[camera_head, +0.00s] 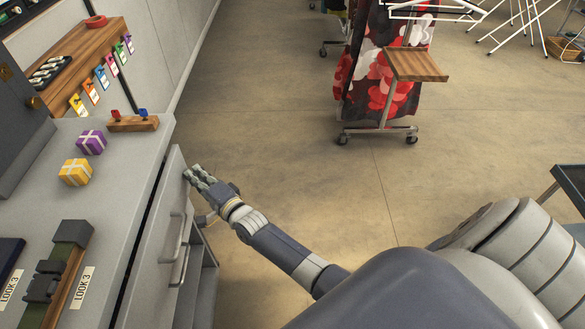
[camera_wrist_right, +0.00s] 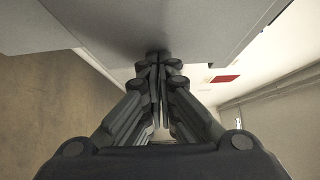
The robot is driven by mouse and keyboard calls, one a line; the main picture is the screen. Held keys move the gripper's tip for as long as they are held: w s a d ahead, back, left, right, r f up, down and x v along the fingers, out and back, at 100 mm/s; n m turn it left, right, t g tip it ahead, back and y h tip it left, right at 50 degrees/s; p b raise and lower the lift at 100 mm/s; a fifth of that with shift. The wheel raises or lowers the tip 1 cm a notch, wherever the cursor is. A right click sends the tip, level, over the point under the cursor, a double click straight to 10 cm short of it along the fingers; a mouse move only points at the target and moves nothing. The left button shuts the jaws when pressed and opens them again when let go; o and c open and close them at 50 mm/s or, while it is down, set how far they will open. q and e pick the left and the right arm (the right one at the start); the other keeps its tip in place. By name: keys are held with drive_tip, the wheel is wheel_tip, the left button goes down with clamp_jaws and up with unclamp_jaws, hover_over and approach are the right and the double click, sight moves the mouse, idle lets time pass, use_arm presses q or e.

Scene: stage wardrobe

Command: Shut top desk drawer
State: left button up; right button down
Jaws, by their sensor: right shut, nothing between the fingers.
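The top desk drawer (camera_head: 151,262) sticks out a little from the grey desk (camera_head: 125,165), with a dark gap between its front and the desk top's edge. Its bar handle (camera_head: 172,240) is on the outer face. My right gripper (camera_head: 190,172) is shut and empty at the far end of the drawer front, on its outer side. In the right wrist view, the closed fingertips (camera_wrist_right: 159,60) are close to a grey panel (camera_wrist_right: 190,28); I cannot tell whether they touch. My left gripper is not in view.
On the desk are a purple box (camera_head: 91,142), a yellow box (camera_head: 75,172), a wooden block with pegs (camera_head: 134,123) and belts on a labelled stand (camera_head: 58,275). A clothes rack (camera_head: 385,85) stands farther off. The floor between is clear.

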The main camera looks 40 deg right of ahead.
sight(183, 176)
drive_tip(key=w+a, duration=0.1)
drive_tip(key=w+a+b, duration=0.1)
drive_tip(key=a, duration=0.1)
drive_tip(key=shift+a, duration=0.1)
drive_tip(key=shift+w+r, duration=0.1)
drive_tip(key=shift+r, duration=0.05)
idle(0.4)
